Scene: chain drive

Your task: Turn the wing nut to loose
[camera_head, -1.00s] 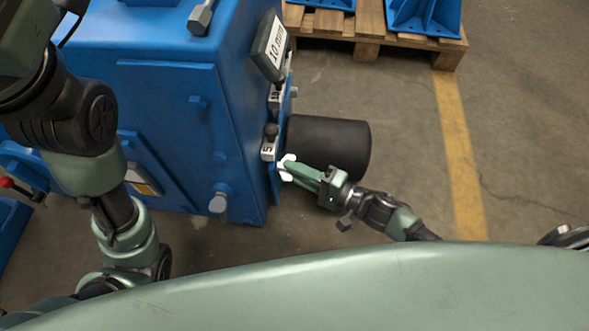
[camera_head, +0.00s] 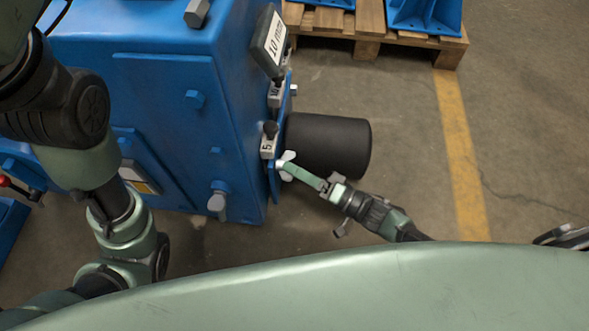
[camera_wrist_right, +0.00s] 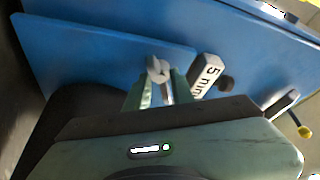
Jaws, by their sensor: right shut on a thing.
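The light grey wing nut (camera_head: 286,162) sits on the right side of the blue machine housing (camera_head: 160,90), just below the small block marked 5. My right gripper (camera_head: 289,170) reaches it from the lower right and is shut on it. In the right wrist view the wing nut (camera_wrist_right: 158,69) stands between the two green fingertips (camera_wrist_right: 160,80), against a blue plate. My left arm comes in at the left of the head view; its gripper is outside the picture.
A label block marked 5 mm (camera_wrist_right: 208,75) is right beside the fingers. A black cylinder (camera_head: 335,145) juts from the machine just behind my right gripper. A wooden pallet (camera_head: 345,25) with blue brackets stands at the back. The floor to the right is open.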

